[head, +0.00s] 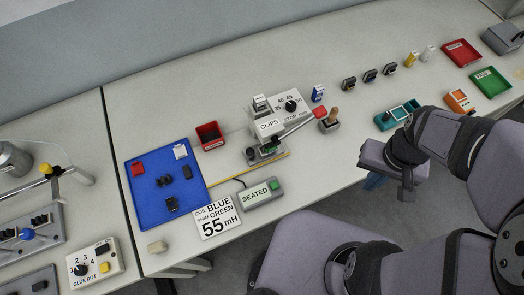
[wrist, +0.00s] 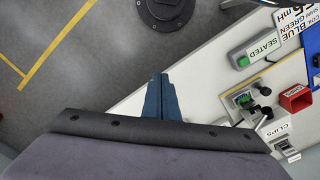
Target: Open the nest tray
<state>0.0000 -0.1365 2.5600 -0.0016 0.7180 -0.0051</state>
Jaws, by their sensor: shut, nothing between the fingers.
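No label in view names the nest tray. The likeliest place for it is the small dark nest with a green part (head: 267,150) at the foot of the white CLIPS press (head: 268,127). The nest also shows in the wrist view (wrist: 243,98), right of my fingers; I cannot tell whether it is open or shut. A lever with a red knob (head: 320,113) reaches out to the press's right. My gripper (head: 374,181) is at the table's front edge, well right of the press. Its blue fingers are together and empty in the wrist view (wrist: 161,82), clear of everything.
A blue tray (head: 143,213) with several parts lies left of the press, with a red bin (head: 210,136) behind. A SEATED box (head: 259,194) and a coil card (head: 215,218) lie in front.

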